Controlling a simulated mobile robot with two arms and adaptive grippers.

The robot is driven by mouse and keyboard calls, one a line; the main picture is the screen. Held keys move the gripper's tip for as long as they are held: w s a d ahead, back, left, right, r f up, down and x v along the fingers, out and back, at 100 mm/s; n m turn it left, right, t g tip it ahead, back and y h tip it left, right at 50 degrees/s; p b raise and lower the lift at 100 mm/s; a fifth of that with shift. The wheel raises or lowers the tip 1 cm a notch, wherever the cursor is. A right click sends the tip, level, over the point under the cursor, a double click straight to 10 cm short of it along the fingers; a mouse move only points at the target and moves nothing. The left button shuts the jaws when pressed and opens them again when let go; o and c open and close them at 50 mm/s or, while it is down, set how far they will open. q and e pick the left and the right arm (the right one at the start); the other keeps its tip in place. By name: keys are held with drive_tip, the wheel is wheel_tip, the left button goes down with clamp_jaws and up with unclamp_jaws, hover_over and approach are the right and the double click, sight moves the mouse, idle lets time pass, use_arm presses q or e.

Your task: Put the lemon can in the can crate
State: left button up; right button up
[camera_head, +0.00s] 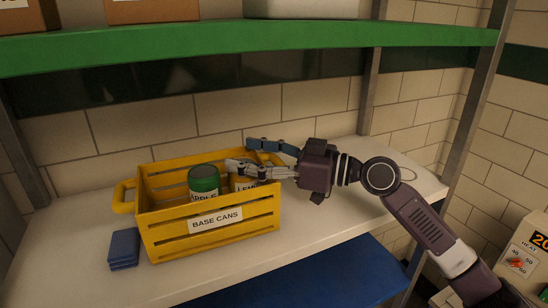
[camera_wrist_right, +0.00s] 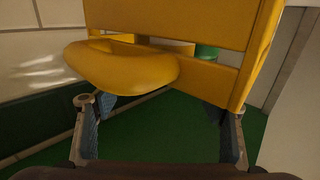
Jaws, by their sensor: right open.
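The yellow can crate (camera_head: 165,240), labelled "BASE CANS", stands on the white shelf. The lemon can (camera_head: 243,185) is upright inside its right part, with "LEM" readable and its top hidden behind my finger. A green-topped apple can (camera_head: 203,178) stands to its left in the crate. My right gripper (camera_head: 243,155) is open at the crate's right end, one finger reaching over the lemon can. In the right wrist view, the crate's yellow end handle (camera_wrist_right: 125,68) shows beyond the open fingers (camera_wrist_right: 160,108). I cannot tell whether they touch it. My left gripper is out of view.
Blue flat blocks (camera_head: 124,249) lie left of the crate on the white shelf (camera_head: 310,222). A green upper shelf (camera_head: 250,45) hangs above, and a tiled wall is close behind. Bare shelf room lies right of the crate, below my arm.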

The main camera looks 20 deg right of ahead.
drive_tip(key=v, duration=1.1)
